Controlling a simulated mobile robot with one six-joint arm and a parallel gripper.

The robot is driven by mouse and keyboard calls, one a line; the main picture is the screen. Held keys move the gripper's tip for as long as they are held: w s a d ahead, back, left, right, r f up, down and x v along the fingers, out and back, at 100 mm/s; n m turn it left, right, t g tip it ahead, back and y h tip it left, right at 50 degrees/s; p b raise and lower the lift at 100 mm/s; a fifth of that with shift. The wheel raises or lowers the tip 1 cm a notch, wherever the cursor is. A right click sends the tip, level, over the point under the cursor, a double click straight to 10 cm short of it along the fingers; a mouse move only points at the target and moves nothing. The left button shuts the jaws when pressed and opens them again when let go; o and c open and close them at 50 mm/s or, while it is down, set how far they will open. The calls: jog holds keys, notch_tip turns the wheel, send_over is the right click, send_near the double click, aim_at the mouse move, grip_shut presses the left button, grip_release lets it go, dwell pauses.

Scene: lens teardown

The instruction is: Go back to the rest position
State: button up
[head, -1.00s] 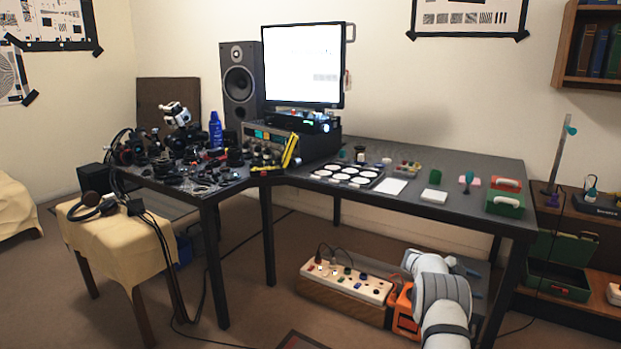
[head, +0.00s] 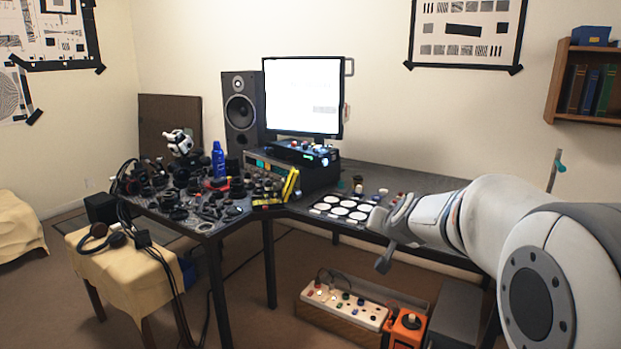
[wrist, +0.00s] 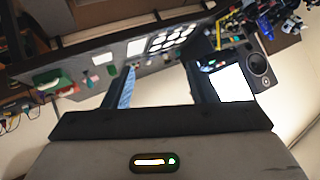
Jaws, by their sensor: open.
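My arm reaches in from the right of the head view, pale grey and raised in front of the right half of the desk. My gripper (head: 379,242) is at its left end and shows dark fingers against the desk front. In the wrist view my gripper (wrist: 161,78) has its two fingers wide apart, with nothing between them but distant desk and wall. The arm hides the right part of the desk in the head view.
The dark desk (head: 400,178) carries a white tray of discs (head: 340,208), a monitor (head: 302,95) and a speaker (head: 243,108). Lens parts crowd its left wing. A power strip box (head: 343,308) lies on the floor below. A wall shelf (head: 590,85) hangs at right.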

jog(key=s+a+f+n+g+p, duration=0.1)
jog(key=s+n+g+p, duration=0.3)
jog(key=s, duration=2.8)
jog(key=g+p, duration=0.2)
jog(key=g, duration=0.2)
jog(key=shift+s+a+f+h, duration=0.3)
jog(key=shift+a+f+h, duration=0.05)
jog(key=shift+h, duration=0.05)
jog(key=shift+c, duration=0.5)
